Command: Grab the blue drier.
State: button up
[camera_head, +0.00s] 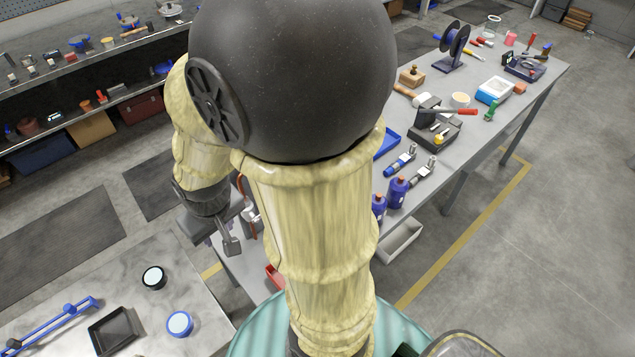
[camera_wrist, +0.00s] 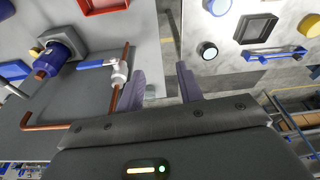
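A dark-blue cylinder (camera_wrist: 62,55) with a copper-coloured end shows at the left of the wrist view, against a grey square block. It looks like the blue drier, but I cannot be sure. In the head view I cannot pick it out; my arm covers that part of the table. My gripper (camera_wrist: 163,86) is open, with nothing between its two fingers. The cylinder lies to the left of the fingers, apart from them. In the head view my gripper (camera_head: 231,243) hangs left of my arm, near the gap between the two tables.
A copper pipe (camera_wrist: 124,55) with a blue-handled valve (camera_wrist: 118,71) lies close left of the fingers. Two blue bottles (camera_head: 397,191) stand on the grey table beside my arm. The left table holds round discs (camera_head: 179,324), a black tray (camera_head: 113,333) and a blue bar.

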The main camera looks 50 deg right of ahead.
jog(key=shift+w, duration=0.2)
jog(key=shift+s, duration=0.1)
jog(key=o, duration=0.6)
jog(key=shift+d+r, duration=0.1)
jog(key=shift+d, duration=0.2)
jog(key=d+m+h+p, duration=0.1)
jog(key=d+m, duration=0.3)
jog(key=d, duration=0.5)
jog(key=w+d+f+m+h+p, duration=0.1)
jog(key=d+m, duration=0.3)
jog(key=d, duration=0.5)
jog(key=d+m+g+p, duration=0.1)
jog(key=d+m+p, duration=0.2)
jog(key=d, duration=0.6)
jog(key=shift+w+d+f+m+h+p, duration=0.25)
jog(key=shift+f+m+h+p, duration=0.15)
jog(key=shift+m, duration=0.4)
